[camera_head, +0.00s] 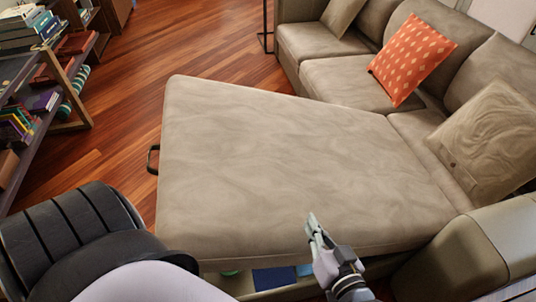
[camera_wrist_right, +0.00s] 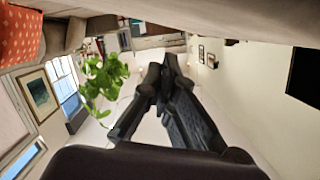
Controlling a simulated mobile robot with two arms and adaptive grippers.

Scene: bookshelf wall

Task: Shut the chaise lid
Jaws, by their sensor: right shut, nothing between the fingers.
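The chaise lid (camera_head: 280,165) is a large beige padded panel in the middle of the head view. It is raised, with an open gap under its near edge. Through the gap the storage box shows a blue item (camera_head: 275,277) and a bit of green (camera_head: 229,273). A dark handle (camera_head: 152,160) sits on the lid's left edge. My right gripper (camera_head: 313,226) is shut and empty, and overlaps the lid's near edge in the picture; I cannot tell whether it touches. In the right wrist view its fingers (camera_wrist_right: 164,75) are together. My left gripper is out of view.
The beige sofa (camera_head: 330,80) with an orange cushion (camera_head: 411,59) and a beige cushion (camera_head: 489,140) stands beyond and to the right. A bookshelf (camera_head: 75,110) stands at the left. Bare wood floor (camera_head: 200,45) lies between. The right wrist view shows a plant (camera_wrist_right: 104,82).

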